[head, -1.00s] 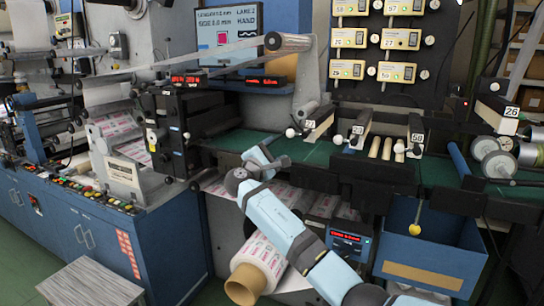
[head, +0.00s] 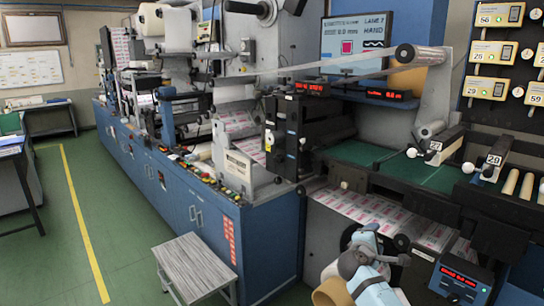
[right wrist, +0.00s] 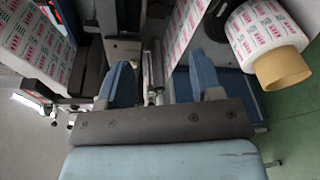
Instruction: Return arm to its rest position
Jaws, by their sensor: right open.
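In the head view my right arm (head: 368,268) shows at the bottom, right of centre, in front of the printed web below the green table. Its gripper cannot be made out there. In the right wrist view my right gripper (right wrist: 165,82) has its two blue fingers spread apart, with nothing held between them. Beyond the fingers are printed web (right wrist: 185,30) and dark machine parts. A printed roll (right wrist: 262,30) with a brown core (right wrist: 282,68) is to the right of the fingers; I see no contact. My left gripper is in neither view.
The blue machine cabinet (head: 180,190) runs along the left of the machine. A grey step stool (head: 192,268) stands on the floor before it. A red-lit display box (head: 455,283) is right of my arm. Green floor with a yellow line (head: 82,220) is open at left.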

